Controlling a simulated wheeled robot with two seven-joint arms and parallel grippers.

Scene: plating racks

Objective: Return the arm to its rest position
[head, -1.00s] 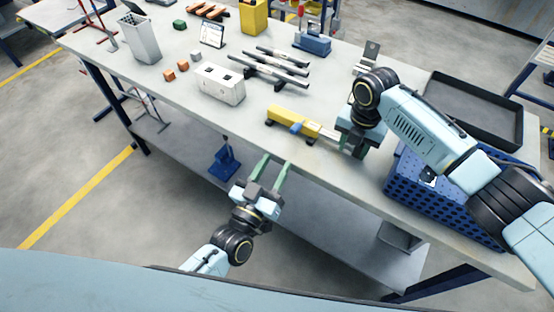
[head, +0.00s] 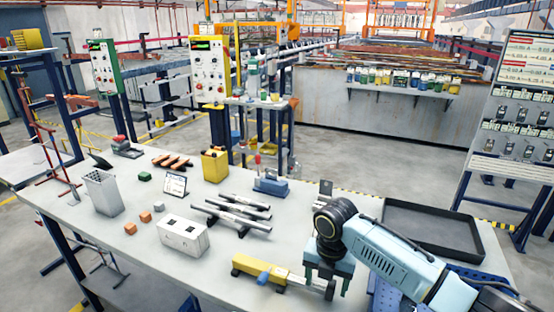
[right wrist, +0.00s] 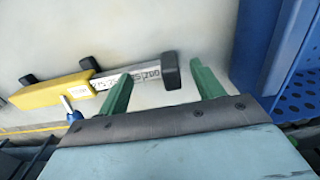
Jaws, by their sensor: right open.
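My right arm reaches in from the right over the table. Its gripper (head: 327,284) is open, fingers pointing down at the table's front part. A yellow-handled tool (head: 262,272) with a marked metal bar and a black end lies there. In the right wrist view, the two green fingers (right wrist: 160,78) stand apart. The tool's black end (right wrist: 171,71) shows between them, and its yellow body (right wrist: 52,92) lies to the left. I cannot tell how far the fingers are above the table. Nothing is seen held. My left gripper is out of view.
A yellow container (head: 215,166) stands behind.

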